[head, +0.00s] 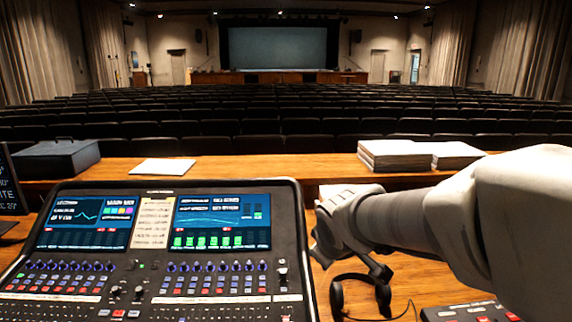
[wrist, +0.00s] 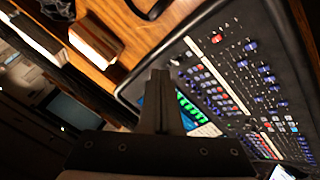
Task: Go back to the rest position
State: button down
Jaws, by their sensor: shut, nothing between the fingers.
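My gripper (head: 319,256) hangs just right of the mixing desk (head: 150,190), near the right edge of its screens, above the wooden table. In the wrist view its two dark fingers (wrist: 160,85) lie together, with nothing between them. The desk also shows in the wrist view (wrist: 215,55), with knobs, faders and a lit screen with green bars (wrist: 188,108) partly hidden behind the fingers. My arm reaches in from the right of the head view.
Black headphones (head: 337,298) with a cable lie on the table below my gripper. Paper stacks (head: 395,160) stand at the back right. A dark box (head: 55,160) and a white sheet (head: 163,167) are at the back left. A small button panel (head: 470,312) is at the front right.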

jog(key=s+d+m+g, duration=0.1)
jog(key=s+m, duration=0.3)
jog(key=s, duration=0.6)
jog(key=s+d+r+m+g, duration=0.1)
jog(key=s+d+m, duration=0.3)
jog(key=s, duration=0.6)
jog(key=shift+s+d+r, duration=0.25)
jog(key=shift+s+d, duration=0.05)
jog(key=shift+s, duration=0.1)
